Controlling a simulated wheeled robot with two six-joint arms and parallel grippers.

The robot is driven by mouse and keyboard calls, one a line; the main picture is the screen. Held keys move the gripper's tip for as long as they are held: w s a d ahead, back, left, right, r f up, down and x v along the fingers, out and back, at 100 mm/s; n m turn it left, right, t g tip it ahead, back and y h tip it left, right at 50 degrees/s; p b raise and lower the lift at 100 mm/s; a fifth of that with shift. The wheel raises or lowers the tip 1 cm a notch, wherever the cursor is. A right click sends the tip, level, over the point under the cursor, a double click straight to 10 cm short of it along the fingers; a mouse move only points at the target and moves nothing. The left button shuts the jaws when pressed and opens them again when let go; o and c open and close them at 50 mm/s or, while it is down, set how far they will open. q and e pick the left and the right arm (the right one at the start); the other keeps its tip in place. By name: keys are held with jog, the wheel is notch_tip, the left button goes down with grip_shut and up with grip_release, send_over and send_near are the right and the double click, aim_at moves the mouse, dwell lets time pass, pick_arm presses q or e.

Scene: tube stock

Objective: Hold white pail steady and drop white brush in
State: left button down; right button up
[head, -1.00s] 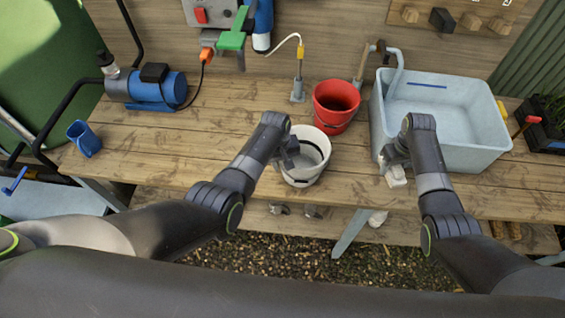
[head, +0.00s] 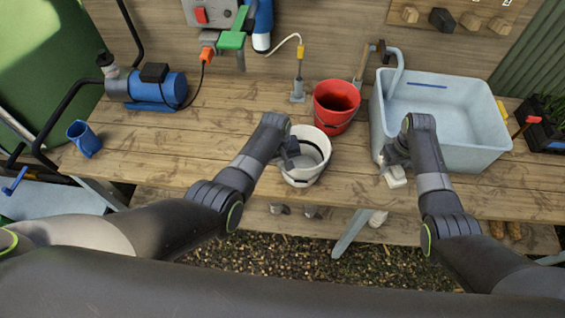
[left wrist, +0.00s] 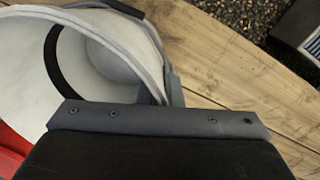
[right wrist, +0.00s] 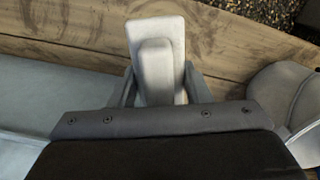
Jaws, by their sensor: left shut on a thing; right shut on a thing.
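The white pail (head: 304,175) stands upright on the wooden bench, left of the sink. My left gripper (head: 290,158) is shut on its left rim; in the left wrist view the pail's rim (left wrist: 158,50) runs between the fingers and the inside looks empty where it shows. The white brush (head: 396,177) is at the front of the sink. My right gripper (head: 390,163) is shut on it; in the right wrist view the brush (right wrist: 155,60) sticks out between the fingers. I cannot tell whether the brush touches the bench.
A red bucket (head: 336,104) stands just behind the pail. The pale blue sink (head: 490,155) is behind and right of the brush. A blue mug (head: 85,139) and a blue pump (head: 150,90) are at the left. Bench between pail and brush is clear.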

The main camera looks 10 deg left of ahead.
pick_arm(q)
jog(key=shift+s, duration=0.1)
dwell(0.4)
pick_arm(e)
jog(key=w+a+r+n, duration=0.2)
jog(key=a+r, duration=0.8)
jog(key=a, duration=0.4)
jog(key=w+a+r+n, duration=0.1)
jog(key=w+a+r, duration=0.1)
jog(key=a+r, duration=0.95)
notch_tip(320, 180, down, 10)
jog(key=a, duration=0.1)
jog(key=shift+s+a, duration=0.15)
jog(key=shift+a, duration=0.2)
jog(key=shift+r, duration=0.1)
jog(key=o, duration=1.1)
notch_tip(320, 180, up, 12)
